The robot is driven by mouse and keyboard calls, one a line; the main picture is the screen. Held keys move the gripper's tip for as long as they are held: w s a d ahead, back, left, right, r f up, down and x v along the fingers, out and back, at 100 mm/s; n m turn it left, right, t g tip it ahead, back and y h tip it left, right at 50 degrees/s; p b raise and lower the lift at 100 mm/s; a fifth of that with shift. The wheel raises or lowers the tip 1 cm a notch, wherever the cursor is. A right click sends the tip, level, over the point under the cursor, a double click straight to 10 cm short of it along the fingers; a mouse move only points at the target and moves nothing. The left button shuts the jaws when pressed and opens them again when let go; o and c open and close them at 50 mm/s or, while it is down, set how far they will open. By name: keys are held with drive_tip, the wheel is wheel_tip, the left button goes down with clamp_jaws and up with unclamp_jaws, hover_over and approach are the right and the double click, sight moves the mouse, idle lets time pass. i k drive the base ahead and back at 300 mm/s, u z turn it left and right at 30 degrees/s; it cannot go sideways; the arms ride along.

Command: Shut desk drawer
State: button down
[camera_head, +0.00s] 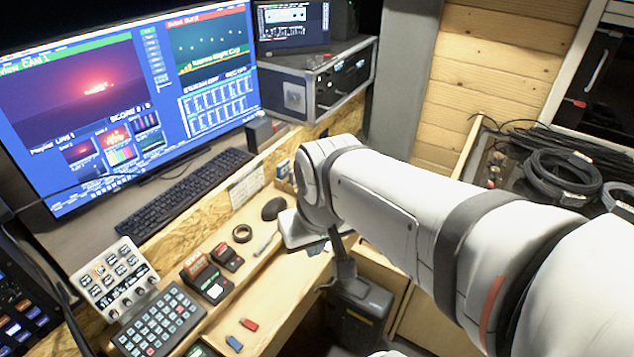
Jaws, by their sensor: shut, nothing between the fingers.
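The wooden desk (270,285) runs diagonally across the middle, with its front edge facing lower right. I cannot clearly make out the desk drawer or how far it stands open. Pale wooden panels (385,268) show beyond the desk edge, partly behind my arm; I cannot tell whether they belong to it. My gripper (343,266) is shut and empty, pointing down by the desk's front edge at its far end. My wrist and arm hide much of that area. I cannot tell whether the fingers touch anything.
A black box (358,312) stands below the desk edge, close to my gripper. A mouse (274,208), a tape roll (242,233), a keypad (160,322) and USB sticks (249,324) lie on the desk. Coiled cables (560,175) lie at right. Monitors (100,100) stand behind.

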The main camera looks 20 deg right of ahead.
sight(276, 296)
drive_tip(key=u, duration=0.15)
drive_tip(key=k, duration=0.95)
drive_tip(key=z, duration=0.65)
drive_tip(key=i, duration=1)
drive_tip(key=z, duration=0.05)
